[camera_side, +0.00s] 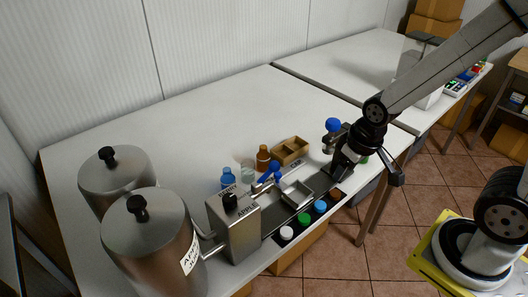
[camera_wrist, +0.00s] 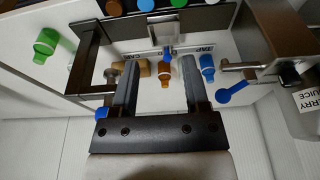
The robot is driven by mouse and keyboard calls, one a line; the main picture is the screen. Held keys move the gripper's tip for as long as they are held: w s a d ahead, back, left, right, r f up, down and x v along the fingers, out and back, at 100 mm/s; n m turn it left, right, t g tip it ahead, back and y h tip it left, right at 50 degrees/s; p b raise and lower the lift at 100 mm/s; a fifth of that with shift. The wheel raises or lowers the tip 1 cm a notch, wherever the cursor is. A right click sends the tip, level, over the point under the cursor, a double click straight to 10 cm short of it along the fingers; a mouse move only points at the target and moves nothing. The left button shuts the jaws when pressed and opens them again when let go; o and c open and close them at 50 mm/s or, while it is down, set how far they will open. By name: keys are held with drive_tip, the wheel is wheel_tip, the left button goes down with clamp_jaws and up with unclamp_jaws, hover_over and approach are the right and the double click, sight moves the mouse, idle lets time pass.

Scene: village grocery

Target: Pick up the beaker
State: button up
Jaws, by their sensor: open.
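The beaker (camera_side: 247,171) is a small, clear, pale greenish glass. In the side view it stands on the white table between a blue bottle (camera_side: 227,179) and a brown bottle (camera_side: 263,158). In the wrist view I cannot make it out; my right finger covers part of the space between the brown bottle (camera_wrist: 164,72) and the blue bottle (camera_wrist: 207,67). My gripper (camera_side: 345,164) is right of the beaker in the side view, apart from it. In the wrist view my gripper (camera_wrist: 160,66) has its fingers spread, with nothing held.
A wooden divided box (camera_side: 290,150) stands right of the brown bottle. A metal dispenser (camera_side: 235,225), blue-handled tap and small metal tray (camera_side: 296,194) are in front. Large metal tanks (camera_side: 150,245) stand left. Colored caps (camera_side: 305,219) line the front edge. The table behind is clear.

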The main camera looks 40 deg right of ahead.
drive_tip(key=o, duration=0.6)
drive_tip(key=shift+c, duration=0.2)
drive_tip(key=m+g, duration=0.3)
drive_tip(key=m, duration=1.5)
hover_over(247, 164)
drive_tip(key=s, duration=0.1)
wheel_tip(247, 164, down, 9)
drive_tip(key=shift+s+a+f, duration=0.1)
drive_tip(key=shift+a+f, duration=0.05)
drive_tip(key=shift+f, duration=1.1)
drive_tip(key=shift+s+a+f, duration=0.1)
drive_tip(key=shift+a+f, duration=0.1)
drive_tip(key=shift+f, duration=1.1)
drive_tip(key=shift+s+a+f, duration=0.1)
drive_tip(key=shift+a+f, duration=0.05)
drive_tip(key=shift+f, duration=1.1)
drive_tip(key=c, duration=1.3)
